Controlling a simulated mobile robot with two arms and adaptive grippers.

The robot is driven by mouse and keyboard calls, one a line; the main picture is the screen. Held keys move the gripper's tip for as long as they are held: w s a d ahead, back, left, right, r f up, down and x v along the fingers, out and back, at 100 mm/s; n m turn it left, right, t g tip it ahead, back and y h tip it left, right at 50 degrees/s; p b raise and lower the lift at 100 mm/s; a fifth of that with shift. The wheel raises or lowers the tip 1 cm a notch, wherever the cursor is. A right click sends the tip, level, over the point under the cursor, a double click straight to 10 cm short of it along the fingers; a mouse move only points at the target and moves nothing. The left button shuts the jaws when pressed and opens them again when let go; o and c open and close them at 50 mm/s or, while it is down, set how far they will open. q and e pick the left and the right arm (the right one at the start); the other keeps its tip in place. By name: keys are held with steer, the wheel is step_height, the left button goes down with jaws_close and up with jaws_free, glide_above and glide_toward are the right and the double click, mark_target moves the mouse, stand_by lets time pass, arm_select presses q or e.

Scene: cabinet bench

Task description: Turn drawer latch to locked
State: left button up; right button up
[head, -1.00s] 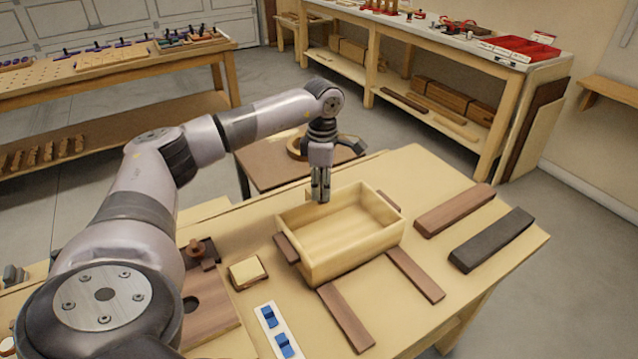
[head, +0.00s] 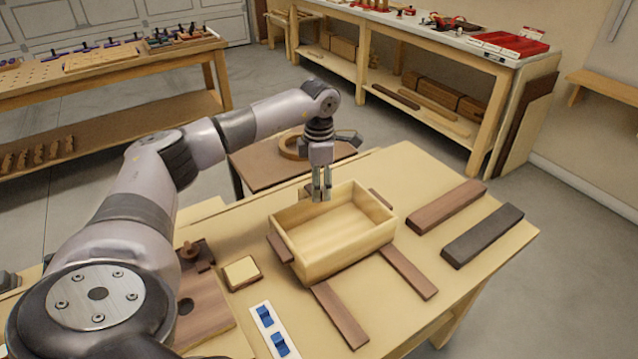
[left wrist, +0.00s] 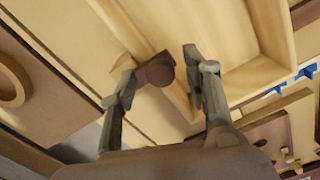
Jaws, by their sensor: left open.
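An open-topped, pale wooden drawer-like box (head: 375,243) stands on the bench. My left gripper (head: 321,199) points down at the box's back edge, its fingers parted. In the left wrist view, a dark brown, round-ended wooden piece (left wrist: 156,71) lies between the open fingertips (left wrist: 162,76), beside the box's rim (left wrist: 160,60). It looks like a turning latch; I cannot tell whether a finger touches it. In the head view the gripper and box wall largely hide that spot. My right gripper is not in view.
Brown strips (head: 340,316) lie in front of the box, and brown and dark bars (head: 482,236) lie to its right. A small pale block (head: 242,272), a blue-switch plate (head: 268,326) and a brown board with a knob (head: 205,307) are to the left.

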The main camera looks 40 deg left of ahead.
arm_select(q)
step_height(320, 180, up, 12)
stand_by(0.6)
stand_by(0.5)
